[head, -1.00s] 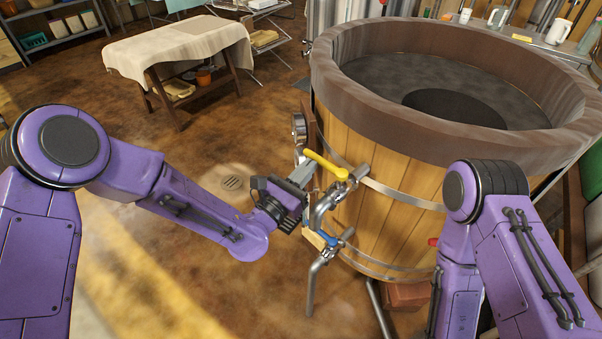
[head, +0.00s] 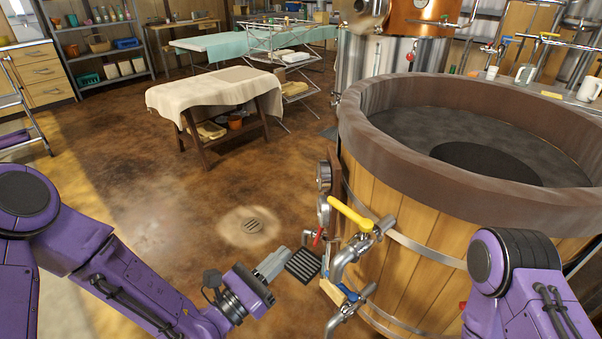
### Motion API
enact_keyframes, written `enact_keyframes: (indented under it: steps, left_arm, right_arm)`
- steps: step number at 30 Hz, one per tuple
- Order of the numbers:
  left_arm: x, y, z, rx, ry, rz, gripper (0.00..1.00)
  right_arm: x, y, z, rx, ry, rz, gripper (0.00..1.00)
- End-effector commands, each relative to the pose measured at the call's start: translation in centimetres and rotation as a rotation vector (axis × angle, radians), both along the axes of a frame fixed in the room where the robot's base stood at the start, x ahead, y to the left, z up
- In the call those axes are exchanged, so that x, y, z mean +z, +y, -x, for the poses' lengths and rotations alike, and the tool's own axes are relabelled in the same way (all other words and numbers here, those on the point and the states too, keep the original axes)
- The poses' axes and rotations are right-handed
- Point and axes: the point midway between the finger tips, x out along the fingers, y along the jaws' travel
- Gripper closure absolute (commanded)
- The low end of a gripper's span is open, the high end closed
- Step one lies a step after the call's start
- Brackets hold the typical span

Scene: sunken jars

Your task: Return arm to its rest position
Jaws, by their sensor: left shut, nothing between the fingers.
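My left gripper (head: 280,260) is at the lower middle of the head view, over the floor to the left of the wooden vat (head: 405,250). It is shut and empty, with clear space between it and the yellow-handled tap (head: 352,214) on the vat. My purple left arm comes in from the lower left. My right arm is bent at the lower right, in front of the vat, and its gripper is out of view.
A blue-handled lower valve (head: 349,295) and a round gauge (head: 323,178) stick out near the vat's left side. A cloth-covered table (head: 215,95) stands further back. A round floor drain (head: 252,226) lies in the open brown floor left of the vat.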

Motion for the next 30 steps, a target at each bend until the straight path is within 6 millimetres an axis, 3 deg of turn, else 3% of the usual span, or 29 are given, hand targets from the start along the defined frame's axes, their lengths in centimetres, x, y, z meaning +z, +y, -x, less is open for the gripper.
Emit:
enact_keyframes:
  steps: [5, 8, 11, 14, 16, 19, 21, 24, 27, 30]
  left_arm:
    - [-0.5, -0.1, -0.1, 0.043, -0.123, -0.198, 1.0]
    - [-3.2, 1.2, -0.8, 0.146, -0.232, -0.572, 1.0]
    - [-8.1, 3.6, -0.3, 0.163, -0.277, -1.069, 1.0]
    - [-14.2, 7.2, 2.6, 0.008, -0.273, -1.586, 1.0]
    - [-18.1, 10.5, 6.4, -0.213, -0.25, -1.915, 1.0]
    - [-21.7, 15.5, 12.6, -0.592, -0.199, -2.227, 1.0]
    - [-22.7, 18.5, 16.6, -0.818, -0.14, -2.335, 1.0]
    - [-22.8, 21.5, 20.9, -0.99, -0.035, -2.392, 1.0]
    - [-22.8, 22.4, 23.3, -1.086, -0.033, -2.403, 1.0]
    - [-23.0, 22.3, 23.7, -1.1, -0.034, -2.397, 1.0]
  right_arm:
    - [0.0, 0.0, 0.0, 0.0, 0.0, 0.0, 1.0]
    - [0.0, 0.0, 0.0, 0.0, 0.0, 0.0, 1.0]
    - [0.6, 0.0, 0.0, 0.0, 0.0, 0.0, 1.0]
    - [1.7, 0.0, 0.0, 0.0, 0.0, 0.0, 1.0]
    - [2.7, 0.0, 0.0, 0.0, 0.0, 0.0, 1.0]
    - [4.1, 0.0, 0.0, 0.0, 0.0, 0.0, 1.0]
    - [5.0, 0.0, 0.0, 0.0, 0.0, 0.0, 1.0]
    - [6.0, 0.0, 0.0, 0.0, 0.0, 0.0, 1.0]
    - [6.8, 0.0, 0.0, 0.0, 0.0, 0.0, 1.0]
    - [6.8, 0.0, 0.0, 0.0, 0.0, 0.0, 1.0]
